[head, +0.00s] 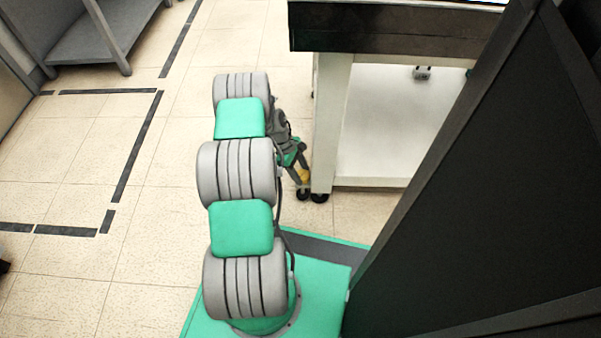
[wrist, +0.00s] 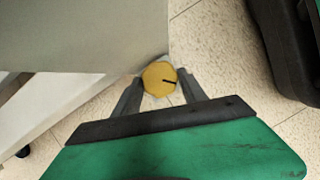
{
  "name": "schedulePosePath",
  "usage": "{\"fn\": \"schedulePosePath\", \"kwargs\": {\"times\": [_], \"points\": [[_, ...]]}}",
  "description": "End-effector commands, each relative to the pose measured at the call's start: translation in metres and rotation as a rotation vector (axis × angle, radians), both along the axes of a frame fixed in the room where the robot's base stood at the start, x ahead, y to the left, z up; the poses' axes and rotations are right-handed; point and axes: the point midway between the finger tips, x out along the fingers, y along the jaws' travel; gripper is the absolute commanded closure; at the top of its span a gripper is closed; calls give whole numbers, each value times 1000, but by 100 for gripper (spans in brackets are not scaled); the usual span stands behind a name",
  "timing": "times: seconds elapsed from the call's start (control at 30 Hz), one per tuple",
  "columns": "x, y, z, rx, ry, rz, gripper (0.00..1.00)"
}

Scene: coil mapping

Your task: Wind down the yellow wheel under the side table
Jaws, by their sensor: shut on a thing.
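The yellow wheel (wrist: 158,77) is a small round disc with a dark mark on its face, at the foot of the side table's leg. In the head view it shows as a small yellow patch (head: 304,176) beside the near left leg, partly covered by my gripper. The side table (head: 331,120) is white with a dark top edge, and black casters stand under that leg. My gripper (wrist: 160,90) is shut on the yellow wheel, with one dark finger on each side of it. It reaches the wheel from the left in the head view.
A tall dark panel (head: 470,150) fills the right of the head view, close to my base. A grey shelf unit (head: 90,35) stands at the far left. The tiled floor (head: 70,150) with dark tape lines is open on the left.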

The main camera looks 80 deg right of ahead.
Motion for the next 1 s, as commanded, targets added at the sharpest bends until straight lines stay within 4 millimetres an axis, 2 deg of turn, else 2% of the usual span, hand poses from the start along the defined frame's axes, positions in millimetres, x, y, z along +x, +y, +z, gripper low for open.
{"fn": "schedulePosePath", "kwargs": {"times": [0.43,0.47,0.7,1.0], "points": [[0,1,0,3,0,-14,91],[0,1,0,3,0,-14,49],[0,0,0,2,0,-14,29],[1,0,3,0,0,-13,29]]}}
